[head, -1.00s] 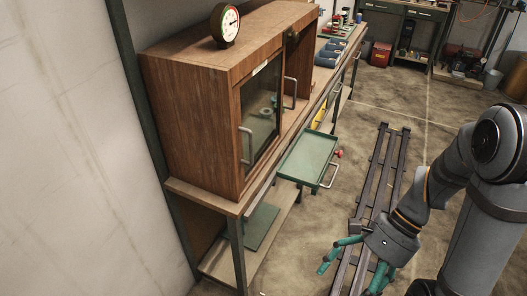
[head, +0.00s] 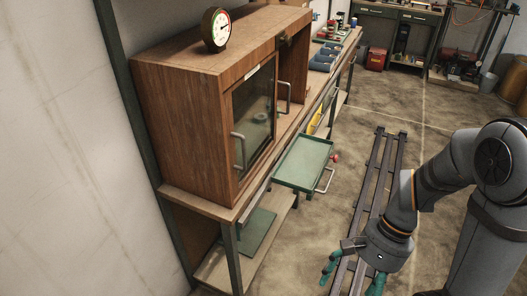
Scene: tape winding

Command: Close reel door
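The wooden cabinet (head: 178,125) stands on the workbench at the left. Its glass-fronted door (head: 255,115) has a dark frame and a metal handle (head: 240,150) near its left edge. A faint round reel shape shows behind the glass. The glass door looks flush with the cabinet front. A second metal handle (head: 286,97) is just right of the glass, and I cannot tell how its panel stands. My gripper (head: 353,279) is at the lower right, well away from the cabinet. Its teal fingers are spread apart with nothing visible between them; the lower finger is cut off by the frame.
A green tray or drawer (head: 303,160) with a handle sticks out from the bench between the cabinet and my arm. A dial clock (head: 216,30) sits on the cabinet. Blue bins (head: 322,62) stand further along the bench. Dark floor rails (head: 378,180) run beside it; the floor between is clear.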

